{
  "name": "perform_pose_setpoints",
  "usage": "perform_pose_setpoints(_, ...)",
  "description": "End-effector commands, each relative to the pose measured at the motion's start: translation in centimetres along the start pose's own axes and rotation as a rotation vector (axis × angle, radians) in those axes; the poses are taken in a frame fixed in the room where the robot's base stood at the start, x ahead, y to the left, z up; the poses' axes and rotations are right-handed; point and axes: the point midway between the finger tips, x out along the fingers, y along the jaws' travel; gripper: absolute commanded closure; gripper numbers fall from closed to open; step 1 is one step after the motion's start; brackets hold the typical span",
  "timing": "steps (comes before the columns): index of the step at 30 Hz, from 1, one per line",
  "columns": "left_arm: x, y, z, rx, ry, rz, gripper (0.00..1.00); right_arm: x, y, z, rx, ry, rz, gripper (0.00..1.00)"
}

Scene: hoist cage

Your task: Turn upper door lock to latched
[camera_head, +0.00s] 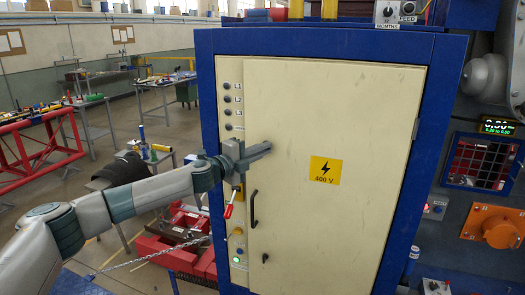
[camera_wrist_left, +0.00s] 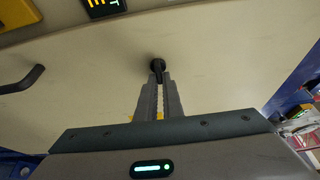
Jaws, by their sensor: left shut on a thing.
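The cream cabinet door (camera_head: 335,180) is closed in its blue frame. My left gripper (camera_head: 266,148) reaches in from the left to the upper left part of the door. The wrist view shows its two fingers (camera_wrist_left: 158,88) shut on a small dark knob, the upper door lock (camera_wrist_left: 157,65). In the head view the gripper hides this lock. A dark lower lock (camera_head: 265,258) shows below the dark door handle (camera_head: 253,209). Which way the upper lock is turned cannot be told. My right gripper is not in view.
A yellow 400 V label (camera_head: 325,170) is on the door. A red-handled lever (camera_head: 229,209) hangs below my left gripper. Lamps (camera_head: 226,99) run down the panel's left side. A red toolbox (camera_head: 180,240) stands to the left, below my arm.

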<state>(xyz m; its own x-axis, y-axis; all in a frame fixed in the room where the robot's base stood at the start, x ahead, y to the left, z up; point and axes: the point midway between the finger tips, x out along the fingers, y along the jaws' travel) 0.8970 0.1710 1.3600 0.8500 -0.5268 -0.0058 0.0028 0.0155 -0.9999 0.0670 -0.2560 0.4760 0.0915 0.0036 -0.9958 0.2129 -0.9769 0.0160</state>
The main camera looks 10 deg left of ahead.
Motion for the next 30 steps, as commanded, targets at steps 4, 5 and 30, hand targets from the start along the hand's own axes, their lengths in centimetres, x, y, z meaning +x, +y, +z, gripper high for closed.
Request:
perform_pose_setpoints(4,0.0,0.1,-0.1,0.001,0.001,0.001,1.0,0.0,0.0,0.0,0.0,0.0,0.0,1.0)
perform_pose_setpoints(5,0.0,0.1,-0.1,0.001,0.001,0.001,0.91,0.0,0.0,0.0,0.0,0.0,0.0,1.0)
perform_pose_setpoints(30,-3.4,0.3,0.1,0.0,0.0,0.0,0.74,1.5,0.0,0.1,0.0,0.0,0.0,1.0)
